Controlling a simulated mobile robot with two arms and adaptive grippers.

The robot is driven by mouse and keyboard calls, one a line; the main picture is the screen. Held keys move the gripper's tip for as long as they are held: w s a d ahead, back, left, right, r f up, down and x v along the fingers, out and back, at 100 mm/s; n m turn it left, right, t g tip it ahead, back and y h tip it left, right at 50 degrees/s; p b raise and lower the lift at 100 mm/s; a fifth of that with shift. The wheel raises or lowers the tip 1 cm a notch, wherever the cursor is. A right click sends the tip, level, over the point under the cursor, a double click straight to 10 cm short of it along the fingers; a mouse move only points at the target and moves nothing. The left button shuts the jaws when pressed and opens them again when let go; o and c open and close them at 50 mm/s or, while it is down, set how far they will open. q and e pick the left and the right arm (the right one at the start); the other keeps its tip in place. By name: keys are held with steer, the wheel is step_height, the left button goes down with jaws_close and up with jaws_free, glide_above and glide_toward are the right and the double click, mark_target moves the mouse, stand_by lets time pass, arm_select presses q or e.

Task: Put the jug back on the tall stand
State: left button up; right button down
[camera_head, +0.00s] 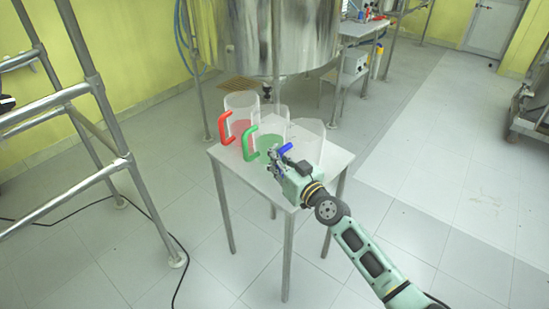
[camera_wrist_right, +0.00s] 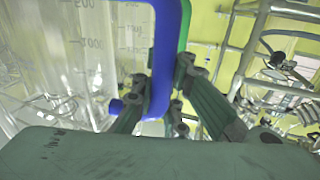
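A clear jug with a blue handle (camera_head: 308,140) is at the right side of the square, pale-topped tall stand (camera_head: 335,160). It looks upright; its base is partly hidden by my right gripper. My right gripper (camera_head: 275,164) is at the blue handle. In the right wrist view the blue handle (camera_wrist_right: 164,70) lies between the fingers of the gripper (camera_wrist_right: 163,85), which close in from both sides. The clear, graduated jug wall (camera_wrist_right: 85,50) is just left of the handle.
A red-handled jug (camera_head: 241,104) and a green-handled jug (camera_head: 270,139) stand on the same top, close to the blue-handled one. A steel vessel (camera_head: 280,40) is behind. A metal frame (camera_head: 100,90) is at left. The floor at right is open.

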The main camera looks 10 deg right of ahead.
steer(key=c, duration=2.5)
jaws_free()
steer(key=shift+f, duration=0.15)
steer(key=o, duration=0.7)
steer(key=shift+o, duration=0.2)
steer(key=v, duration=1.2)
steer(key=shift+r, duration=0.25)
